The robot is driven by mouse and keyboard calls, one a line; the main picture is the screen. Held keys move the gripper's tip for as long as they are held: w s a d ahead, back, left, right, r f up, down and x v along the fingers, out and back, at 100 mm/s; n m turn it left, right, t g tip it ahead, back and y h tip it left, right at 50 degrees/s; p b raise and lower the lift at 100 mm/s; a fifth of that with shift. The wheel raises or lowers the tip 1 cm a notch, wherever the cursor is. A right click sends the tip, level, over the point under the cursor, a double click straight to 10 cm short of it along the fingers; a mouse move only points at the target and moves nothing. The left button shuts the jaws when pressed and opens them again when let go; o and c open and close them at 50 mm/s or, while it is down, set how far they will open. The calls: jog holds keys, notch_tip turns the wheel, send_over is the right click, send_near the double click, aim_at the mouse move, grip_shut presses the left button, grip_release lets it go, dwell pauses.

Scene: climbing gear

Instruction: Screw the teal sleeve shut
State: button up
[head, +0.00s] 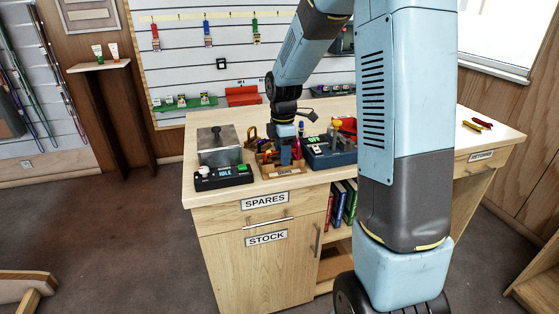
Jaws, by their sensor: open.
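My gripper (287,152) points down over the worktop, at the small wooden tray (282,172) of gear near the front edge. Its jaws are open, but they are small here and blend with the coloured items around them. A brass-coloured piece (251,141) stands at the tray's back left. Red and purple pieces (296,150) show just right of the jaws. I cannot make out the teal sleeve; it may be hidden by my gripper or too small to tell.
A grey metal box (216,147) stands behind a black control unit (224,178) reading "IDLE", left of the tray. A dark blue device (330,154) with a green display and yellow-topped post stands close on the right.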

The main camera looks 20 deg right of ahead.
jog(key=shift+s, duration=0.6)
jog(key=shift+r, duration=1)
jog(key=shift+r, duration=0.35)
jog(key=shift+r, duration=0.1)
jog(key=shift+w, duration=0.15)
jog(key=shift+w, duration=0.5)
